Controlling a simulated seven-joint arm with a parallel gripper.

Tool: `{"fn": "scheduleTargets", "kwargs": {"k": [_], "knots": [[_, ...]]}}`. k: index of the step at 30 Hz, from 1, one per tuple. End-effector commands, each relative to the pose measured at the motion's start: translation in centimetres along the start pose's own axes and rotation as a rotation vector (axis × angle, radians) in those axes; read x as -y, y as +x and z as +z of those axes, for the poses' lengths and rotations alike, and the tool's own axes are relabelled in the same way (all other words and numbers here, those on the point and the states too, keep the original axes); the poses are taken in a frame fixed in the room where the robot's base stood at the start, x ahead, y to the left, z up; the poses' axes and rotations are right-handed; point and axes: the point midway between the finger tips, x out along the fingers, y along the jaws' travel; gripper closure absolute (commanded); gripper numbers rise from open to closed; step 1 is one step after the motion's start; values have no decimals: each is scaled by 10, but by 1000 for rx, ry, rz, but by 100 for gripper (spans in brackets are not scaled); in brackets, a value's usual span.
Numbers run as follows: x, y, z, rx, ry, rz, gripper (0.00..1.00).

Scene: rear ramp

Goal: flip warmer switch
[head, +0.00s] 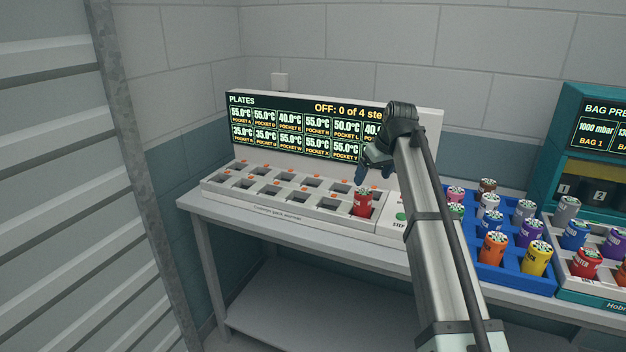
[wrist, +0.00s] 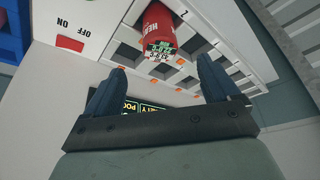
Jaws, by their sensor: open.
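The plate warmer (head: 290,205) is a white unit with rows of square pockets on the bench. Its display (head: 300,125) reads "OFF: 0 of 4 ste…", the rest hidden behind my arm. In the wrist view a red switch (wrist: 70,43) sits at the upper left beside ON and OFF labels; in the head view my arm hides it. My gripper (head: 375,173) is open and empty above the warmer's right part. Its two dark blue fingers (wrist: 160,66) stand apart, to the right of the switch in the wrist view.
A red cylinder (head: 362,202) stands in a front pocket near my gripper, and shows ahead of the fingers in the wrist view (wrist: 158,28). A blue tray (head: 512,278) of colored cylinders stands right. A teal bag machine (head: 556,130) is beyond it.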

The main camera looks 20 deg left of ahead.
Motion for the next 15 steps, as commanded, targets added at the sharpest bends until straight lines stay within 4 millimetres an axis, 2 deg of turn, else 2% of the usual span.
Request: {"fn": "scheduleTargets", "kwargs": {"k": [4,11,15], "knots": [[0,0,0,0,0,0,13],[-2,0,1,0,3,1,35],[-17,-3,6,0,20,9,49]]}}
